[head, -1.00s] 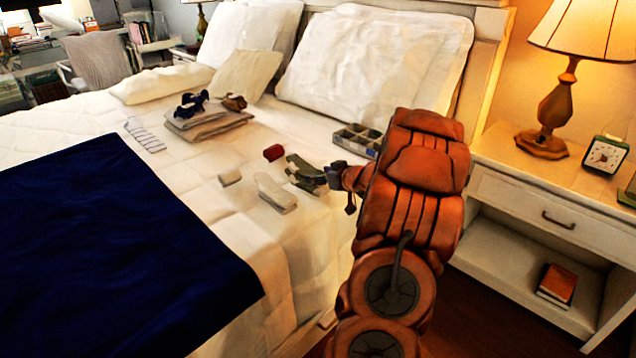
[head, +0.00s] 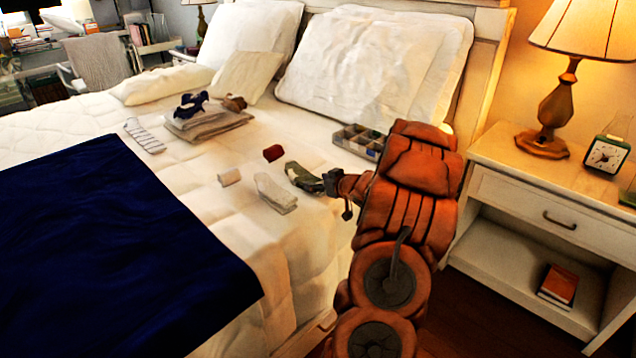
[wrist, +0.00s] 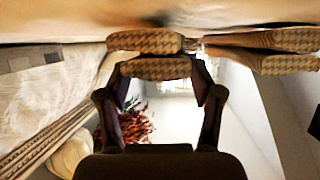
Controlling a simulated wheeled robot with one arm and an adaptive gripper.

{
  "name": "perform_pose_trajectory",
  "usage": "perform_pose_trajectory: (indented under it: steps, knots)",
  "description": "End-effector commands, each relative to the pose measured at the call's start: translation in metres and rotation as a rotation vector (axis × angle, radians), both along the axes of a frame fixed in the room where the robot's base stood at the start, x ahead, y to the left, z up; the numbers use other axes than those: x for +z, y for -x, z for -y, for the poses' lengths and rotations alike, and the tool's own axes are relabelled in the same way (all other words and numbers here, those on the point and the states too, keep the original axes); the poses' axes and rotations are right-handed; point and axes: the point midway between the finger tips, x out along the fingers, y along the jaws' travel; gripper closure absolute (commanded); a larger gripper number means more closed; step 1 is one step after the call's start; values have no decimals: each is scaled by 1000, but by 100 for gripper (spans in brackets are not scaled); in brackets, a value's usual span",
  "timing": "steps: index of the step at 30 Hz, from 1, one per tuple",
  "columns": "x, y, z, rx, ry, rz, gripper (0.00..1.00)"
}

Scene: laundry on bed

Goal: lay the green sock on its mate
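A green sock (head: 303,177) lies along the bed to the left of my gripper (head: 331,181) in the head view. In the wrist view, which seems upside down with the bed at the top, my fingertips (wrist: 158,70) close on the sides of one checked piece (wrist: 155,69), apparently the green sock. A second checked piece (wrist: 145,41), apparently its mate, lies right against or very close to it on the bed side. I cannot tell whether they touch. In the head view the two show as one shape.
A pale grey sock (head: 275,193), a small white roll (head: 229,177) and a red bundle (head: 273,153) lie nearby. A divided box (head: 352,139) stands behind my gripper. A folded stack (head: 207,125) and a striped sock (head: 145,136) are farther left. A nightstand (head: 510,192) is right.

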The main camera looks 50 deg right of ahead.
Motion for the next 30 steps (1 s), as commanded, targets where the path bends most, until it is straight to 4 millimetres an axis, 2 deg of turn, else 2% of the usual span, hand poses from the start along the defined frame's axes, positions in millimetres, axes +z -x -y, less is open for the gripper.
perform_pose_trajectory:
  steps: [1,6,18,23,30]
  knots:
    - [0,0,0,0,0,0,28]
    - [0,0,0,0,0,0,10]
    - [3,1,0,0,1,0,10]
    - [10,17,-1,-1,0,-1,10]
    - [27,54,-6,-2,1,2,10]
